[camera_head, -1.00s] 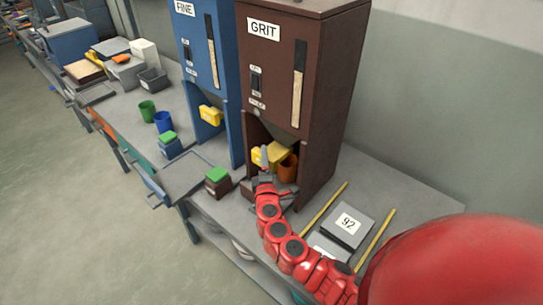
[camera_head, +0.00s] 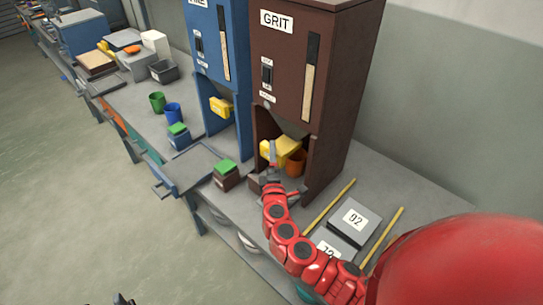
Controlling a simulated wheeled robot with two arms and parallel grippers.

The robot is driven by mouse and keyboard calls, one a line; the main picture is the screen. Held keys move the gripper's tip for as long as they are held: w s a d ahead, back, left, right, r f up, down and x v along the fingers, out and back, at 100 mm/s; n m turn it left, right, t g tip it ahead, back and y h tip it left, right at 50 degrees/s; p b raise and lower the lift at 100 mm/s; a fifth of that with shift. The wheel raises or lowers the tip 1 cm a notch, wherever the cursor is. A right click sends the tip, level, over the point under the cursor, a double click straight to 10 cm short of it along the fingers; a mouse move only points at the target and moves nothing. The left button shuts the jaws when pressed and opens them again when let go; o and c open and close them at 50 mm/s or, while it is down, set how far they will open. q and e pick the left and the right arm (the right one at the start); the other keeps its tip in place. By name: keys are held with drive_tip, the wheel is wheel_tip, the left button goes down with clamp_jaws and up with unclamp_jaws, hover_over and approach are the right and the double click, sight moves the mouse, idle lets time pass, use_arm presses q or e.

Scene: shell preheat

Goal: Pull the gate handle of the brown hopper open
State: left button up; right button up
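The brown hopper (camera_head: 290,75), labelled GRIT, stands on the bench. Its yellow gate handle (camera_head: 285,147) sticks out in the open bay below the body. An orange cup (camera_head: 297,163) stands in that bay, below and right of the handle. My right gripper (camera_head: 284,174), on the red arm, is at the bay's mouth. Its fingers look spread, one grey finger upright by the handle's left part, the other lower right. I cannot tell whether it touches the handle. A dark tip at the bottom edge looks like my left gripper (camera_head: 122,299); the rest is out of frame.
A blue hopper (camera_head: 217,80) with a yellow handle (camera_head: 220,107) stands left. A brown box with a green top (camera_head: 226,175) sits left of my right gripper. Yellow rods (camera_head: 328,207) and a grey block marked 92 (camera_head: 354,221) lie to the right.

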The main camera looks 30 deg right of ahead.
drive_tip(key=b+v, duration=0.2)
drive_tip(key=v, duration=1.3)
drive_tip(key=shift+s+a, duration=0.25)
drive_tip(key=shift+s, duration=0.1)
